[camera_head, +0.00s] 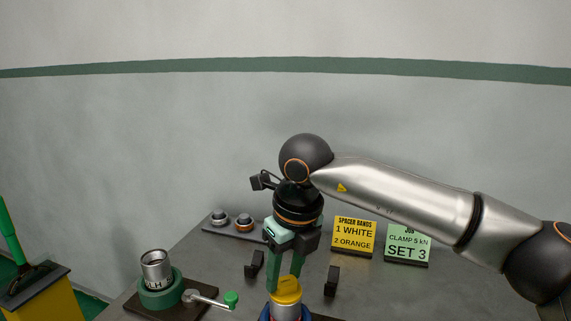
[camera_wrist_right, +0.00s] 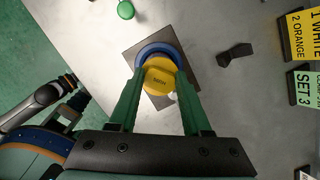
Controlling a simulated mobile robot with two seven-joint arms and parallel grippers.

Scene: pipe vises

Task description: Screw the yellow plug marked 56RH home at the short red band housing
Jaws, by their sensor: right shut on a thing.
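The yellow plug (camera_head: 286,290) sits on top of a silver housing (camera_head: 287,312) at the bottom edge of the head view. In the right wrist view the plug (camera_wrist_right: 160,77) shows dark lettering on its top, too small to read surely. My right gripper (camera_head: 285,277) points down and is shut on the plug, one green finger on each side. In the right wrist view a blue vise ring (camera_wrist_right: 150,51) surrounds the housing under the plug. My left gripper is not in view.
Two small parts (camera_head: 244,220) sit on a dark rack behind. Black blocks (camera_head: 331,281) flank the gripper. Yellow (camera_head: 354,236) and green (camera_head: 407,246) signs stand right.

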